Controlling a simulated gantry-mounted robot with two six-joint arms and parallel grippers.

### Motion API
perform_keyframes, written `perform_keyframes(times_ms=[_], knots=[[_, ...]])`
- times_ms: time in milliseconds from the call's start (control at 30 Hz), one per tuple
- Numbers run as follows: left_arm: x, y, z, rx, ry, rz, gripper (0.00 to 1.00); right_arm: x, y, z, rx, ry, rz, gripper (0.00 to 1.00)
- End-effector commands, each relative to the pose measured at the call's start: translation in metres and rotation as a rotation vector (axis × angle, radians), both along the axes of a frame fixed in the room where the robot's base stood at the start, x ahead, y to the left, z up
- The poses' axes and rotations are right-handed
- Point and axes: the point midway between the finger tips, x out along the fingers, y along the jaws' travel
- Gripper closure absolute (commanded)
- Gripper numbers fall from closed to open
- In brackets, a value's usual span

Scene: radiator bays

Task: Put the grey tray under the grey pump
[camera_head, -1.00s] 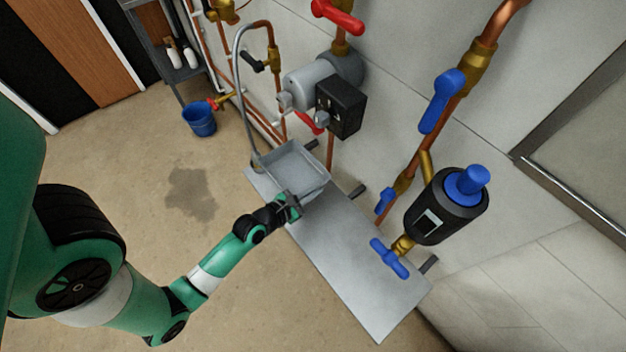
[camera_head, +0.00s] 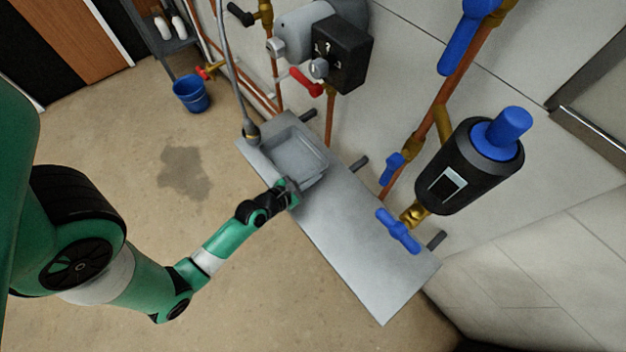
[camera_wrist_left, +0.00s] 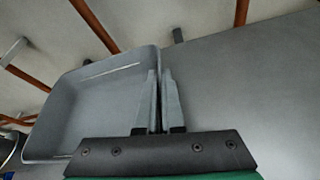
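The grey tray (camera_head: 318,163) is a shallow open box at the far left end of a grey metal shelf; it also shows in the left wrist view (camera_wrist_left: 90,110). My left gripper (camera_head: 290,187) is at the tray's near right corner. In the left wrist view its fingers (camera_wrist_left: 160,95) are close together, with the tray's rim between them. The tray looks empty. The grey pump (camera_head: 300,30), with a black box (camera_head: 342,52) on it, is on the pipework above and behind the tray. I cannot tell whether the tray touches the shelf. My right gripper is not in view.
The shelf (camera_head: 370,250) is bare to the right of the tray. A grey hose (camera_head: 238,85) hangs with its brass end beside the tray's left side. A black pump with a blue cap (camera_head: 470,165) and blue valve handles stand over the shelf's right part. A blue bucket (camera_head: 191,95) is on the floor.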

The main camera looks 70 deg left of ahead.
Motion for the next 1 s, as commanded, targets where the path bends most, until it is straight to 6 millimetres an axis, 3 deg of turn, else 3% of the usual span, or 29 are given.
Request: perform_keyframes(times_ms=[300,500,833,1000], knots=[[0.0,0.0,-0.001,0.003,-0.001,0.0,1.0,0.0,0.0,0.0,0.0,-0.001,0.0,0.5],[0.0,0.0,-0.001,0.001,-0.001,-0.001,0.65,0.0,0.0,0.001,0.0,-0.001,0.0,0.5],[0.0,0.0,0.003,0.002,-0.002,0.0,0.65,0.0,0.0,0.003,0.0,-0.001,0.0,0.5],[-0.023,-0.01,0.015,-0.002,0.002,0.001,0.65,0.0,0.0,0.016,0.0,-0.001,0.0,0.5]])
